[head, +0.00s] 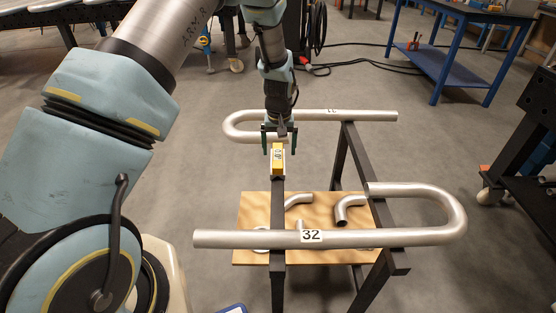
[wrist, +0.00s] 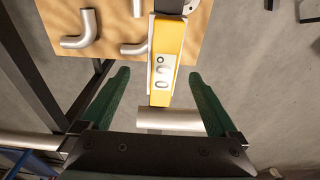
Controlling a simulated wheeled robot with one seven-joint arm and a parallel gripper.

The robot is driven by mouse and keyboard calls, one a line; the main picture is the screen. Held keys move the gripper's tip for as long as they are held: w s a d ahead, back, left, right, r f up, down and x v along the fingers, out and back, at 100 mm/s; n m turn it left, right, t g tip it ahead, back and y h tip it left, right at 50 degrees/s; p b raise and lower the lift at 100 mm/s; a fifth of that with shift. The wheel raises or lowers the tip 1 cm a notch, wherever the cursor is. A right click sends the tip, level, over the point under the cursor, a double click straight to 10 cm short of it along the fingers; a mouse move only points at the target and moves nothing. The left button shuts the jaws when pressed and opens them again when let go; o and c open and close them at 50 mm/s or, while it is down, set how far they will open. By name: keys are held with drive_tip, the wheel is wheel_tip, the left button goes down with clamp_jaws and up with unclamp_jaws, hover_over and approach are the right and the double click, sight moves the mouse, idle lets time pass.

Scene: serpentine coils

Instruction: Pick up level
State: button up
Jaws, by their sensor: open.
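The level (head: 278,161) is a short yellow bar lying along the top of a dark stand beam in the head view. In the wrist view the yellow level (wrist: 168,58) shows its pale vial plate and runs up and down the picture. My gripper (head: 280,128) is open just above and behind the far end of the level. In the wrist view its two green fingers (wrist: 160,85) stand apart on either side of the level's near end. I see no contact between fingers and level.
A U-bent pipe marked 32 (head: 350,238) lies across the front of the stand, another bent pipe (head: 340,115) across the back. A wooden board (head: 250,210) below holds several pipe bends. A blue table (head: 460,70) stands back right. Floor to the left of the stand is open.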

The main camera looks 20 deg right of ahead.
sight(278, 155)
drive_tip(key=shift+w+a+f+p, duration=0.15)
drive_tip(key=shift+f+p, duration=0.1)
drive_tip(key=shift+f, duration=0.9)
drive_tip(key=shift+w+d+f+p, duration=0.15)
drive_tip(key=shift+f+p, duration=0.1)
drive_tip(key=shift+f, duration=0.85)
drive_tip(key=shift+a, duration=0.1)
clamp_jaws()
